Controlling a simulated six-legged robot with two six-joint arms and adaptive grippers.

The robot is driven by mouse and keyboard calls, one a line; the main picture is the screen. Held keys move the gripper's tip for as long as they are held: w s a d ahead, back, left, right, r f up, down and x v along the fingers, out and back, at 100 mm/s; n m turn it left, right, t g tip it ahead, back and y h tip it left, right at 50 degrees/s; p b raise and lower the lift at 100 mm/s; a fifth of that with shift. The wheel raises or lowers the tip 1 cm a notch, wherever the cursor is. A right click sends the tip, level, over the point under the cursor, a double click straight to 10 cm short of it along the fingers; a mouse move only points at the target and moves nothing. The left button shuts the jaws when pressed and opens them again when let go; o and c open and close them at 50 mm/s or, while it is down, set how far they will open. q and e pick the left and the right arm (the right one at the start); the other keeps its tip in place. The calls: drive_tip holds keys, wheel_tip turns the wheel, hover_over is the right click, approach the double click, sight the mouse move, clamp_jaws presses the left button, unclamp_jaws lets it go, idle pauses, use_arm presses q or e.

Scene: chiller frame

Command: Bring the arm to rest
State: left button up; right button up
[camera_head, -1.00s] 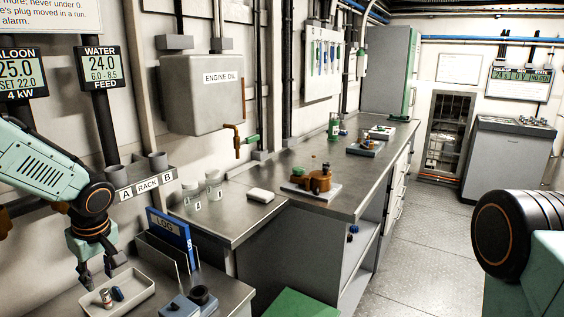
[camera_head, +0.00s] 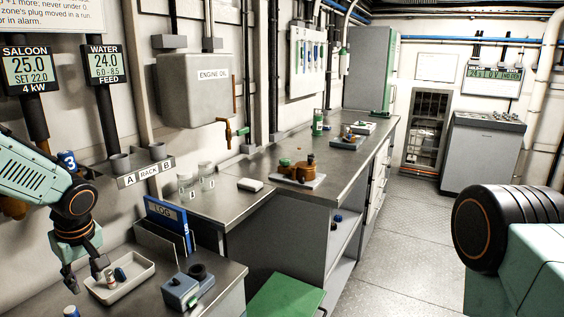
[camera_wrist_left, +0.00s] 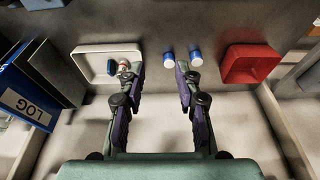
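My left gripper (camera_head: 84,275) hangs fingers down at the left edge of the white tray (camera_head: 140,283) in the head view. In the left wrist view the left gripper (camera_wrist_left: 156,72) is open, its two fingers apart with bare bench between them. A blue piece (camera_wrist_left: 112,67) and a small red-and-white piece (camera_wrist_left: 123,65) lie in the tray (camera_wrist_left: 90,52); the left fingertip partly overlaps the red-and-white one in the picture. I cannot tell whether they touch. My right gripper is not in view; only part of my right arm shows at the right.
Two blue-and-white cylinders (camera_wrist_left: 169,59) (camera_wrist_left: 195,57) and a red tray (camera_wrist_left: 262,62) are right of the white tray in the wrist view. A blue LOG binder (camera_head: 166,221) stands in a holder. A blue-grey device (camera_head: 180,291) sits on the bench. The aisle floor (camera_head: 390,240) is clear.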

use_arm(q)
drive_tip(key=w+d+f+m+t+h, duration=0.1)
drive_tip(key=d+f+m+t+h, duration=0.15)
drive_tip(key=d, duration=0.25)
drive_tip(key=w+d+f+m+t+h, duration=0.1)
drive_tip(key=w+d+f+m, duration=0.1)
drive_tip(key=d+m, duration=0.25)
drive_tip(key=s+d+f+m+h+b, duration=0.1)
drive_tip(key=s+d+f+m+b, duration=0.15)
drive_tip(key=s+d+f, duration=0.6)
drive_tip(key=s+d+f+g+b, duration=0.1)
drive_tip(key=s+f, duration=0.4)
drive_tip(key=s, duration=0.4)
drive_tip(key=s+f+m+g+y+b, duration=0.1)
drive_tip(key=s+f+g+b, duration=0.1)
drive_tip(key=s+f, duration=0.4)
drive_tip(key=s+d+f+m+g+b, duration=0.1)
drive_tip(key=s+f, duration=0.5)
drive_tip(key=s, duration=0.6)
drive_tip(key=shift+s+d+g+y+b, duration=0.3)
drive_tip(key=shift+s+g+y+b, duration=0.1)
drive_tip(key=shift+b, duration=0.25)
drive_tip(key=shift+m, duration=0.25)
drive_tip(key=shift+s, duration=0.1)
